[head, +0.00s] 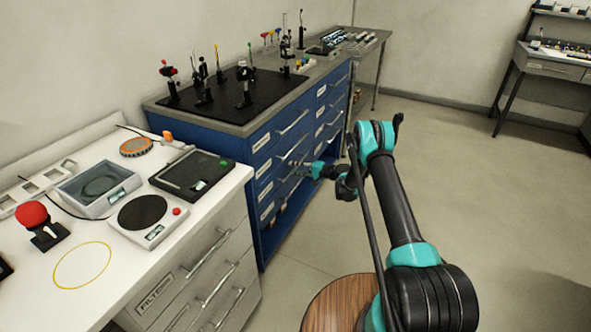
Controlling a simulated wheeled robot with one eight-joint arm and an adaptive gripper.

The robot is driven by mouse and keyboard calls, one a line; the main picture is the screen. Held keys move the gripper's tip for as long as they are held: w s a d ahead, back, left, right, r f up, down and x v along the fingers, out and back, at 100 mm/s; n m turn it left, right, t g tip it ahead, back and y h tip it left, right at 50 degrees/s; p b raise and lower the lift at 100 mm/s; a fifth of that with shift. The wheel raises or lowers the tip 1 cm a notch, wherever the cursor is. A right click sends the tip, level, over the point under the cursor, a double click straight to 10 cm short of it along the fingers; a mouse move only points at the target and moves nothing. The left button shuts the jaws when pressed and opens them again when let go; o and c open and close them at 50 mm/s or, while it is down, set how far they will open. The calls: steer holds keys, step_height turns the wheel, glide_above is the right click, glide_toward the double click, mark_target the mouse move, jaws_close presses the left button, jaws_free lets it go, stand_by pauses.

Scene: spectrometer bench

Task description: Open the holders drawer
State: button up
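A blue cabinet (258,205) with two columns of labelled drawers and bar handles stands in the middle of the head view. Its labels are too small to read, so I cannot tell which drawer is the holders drawer. My gripper (303,172) is close in front of the left column, at about the height of its middle handles. Its fingertips are small and dark against the drawer fronts. I cannot tell whether they touch a handle or are open or shut. The upper left drawer (275,134) appears closed. My wrist and arm hide part of the lower right side.
A white bench (215,190) with instruments and a drawer label starting "FILT" stands at the left. Optical posts stand on a black board (265,90) atop the cabinet. A round wooden stool seat (335,300) is near my arm. The floor (480,190) at right is clear.

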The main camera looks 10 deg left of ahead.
steer(key=shift+c, duration=0.6)
jaws_close()
